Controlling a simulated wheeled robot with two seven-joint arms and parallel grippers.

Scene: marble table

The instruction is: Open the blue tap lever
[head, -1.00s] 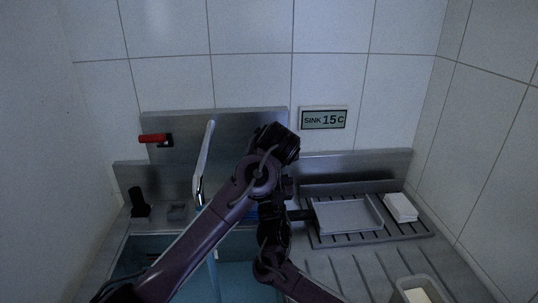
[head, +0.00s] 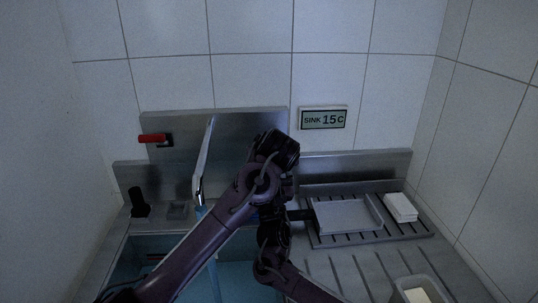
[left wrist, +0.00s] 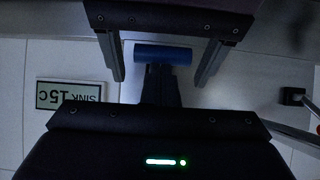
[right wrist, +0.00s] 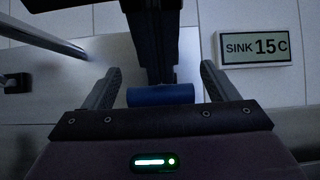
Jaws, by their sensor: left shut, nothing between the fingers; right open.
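The blue tap lever shows as a short blue cylinder in the left wrist view (left wrist: 163,54) and in the right wrist view (right wrist: 160,95). My left gripper (left wrist: 162,72) is shut and empty, its dark fingers close against the lever; contact is unclear. My right gripper (right wrist: 158,78) is open, with one finger on each side of the lever, facing the left gripper. In the head view my arms hide most of the lever and both grippers. The metal tap spout (head: 203,165) stands left of my arms, with a bluish stream below its tip.
A red lever (head: 153,139) sits on the steel panel at the left. A sign reading SINK 15C (head: 324,118) is on the tiled wall. A grey tray (head: 345,216), a white block (head: 400,207) and a tub (head: 420,290) stand on the right drainboard.

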